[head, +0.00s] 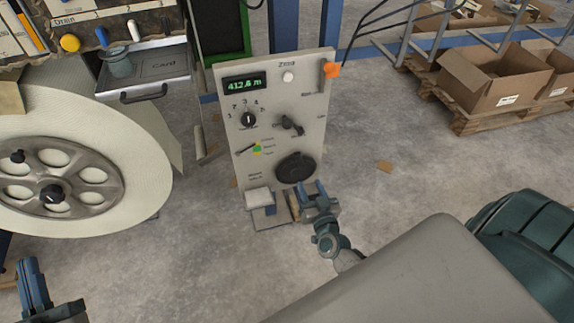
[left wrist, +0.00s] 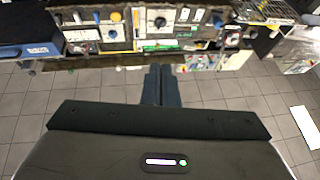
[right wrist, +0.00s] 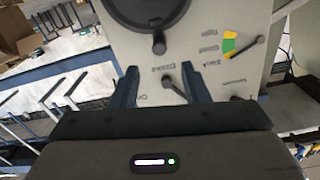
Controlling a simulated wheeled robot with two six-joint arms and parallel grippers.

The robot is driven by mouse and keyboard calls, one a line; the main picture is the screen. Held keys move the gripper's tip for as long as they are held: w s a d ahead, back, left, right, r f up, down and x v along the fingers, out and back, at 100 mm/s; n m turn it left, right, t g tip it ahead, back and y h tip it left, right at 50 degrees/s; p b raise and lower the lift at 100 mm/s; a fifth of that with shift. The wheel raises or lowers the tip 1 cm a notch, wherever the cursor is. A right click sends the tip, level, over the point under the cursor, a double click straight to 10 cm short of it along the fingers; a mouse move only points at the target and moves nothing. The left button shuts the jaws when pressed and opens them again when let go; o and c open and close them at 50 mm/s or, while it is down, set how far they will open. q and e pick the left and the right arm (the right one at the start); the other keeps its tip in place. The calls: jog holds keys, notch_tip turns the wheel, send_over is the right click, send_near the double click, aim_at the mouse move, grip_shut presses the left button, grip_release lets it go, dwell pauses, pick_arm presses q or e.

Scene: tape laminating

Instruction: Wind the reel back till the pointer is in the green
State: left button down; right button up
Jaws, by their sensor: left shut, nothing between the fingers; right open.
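A light panel (head: 285,85) carries a gauge with a green patch (head: 257,147) and a dark pointer (head: 244,150). My left gripper (head: 33,268) is shut and empty at lower left.
A large pale roll (head: 130,130) with a spoked grey hub (head: 80,170) stands at left, below a card tray (head: 150,85). Cardboard boxes (head: 490,85) stand far right.

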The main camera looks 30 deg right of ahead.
aim_at(302, 168)
jog(key=b+x, duration=0.1)
jog(key=x, duration=0.7)
jog(key=shift+w+f, duration=0.1)
jog(key=shift+w, duration=0.25)
pick_arm(q)
notch_tip(302, 168, up, 6)
jog(key=s+m+t+h, duration=0.1)
jog(key=s+t, duration=0.1)
jog(key=t, duration=0.2)
jog(key=shift+s+r+t+h, duration=0.25)
jog(key=shift+s+t+h, duration=0.1)
jog(key=shift+t+h, duration=0.05)
pick_arm(e)
jog(key=shift+w+d, duration=0.2)
jog(key=shift+w, duration=0.35)
grip_shut()
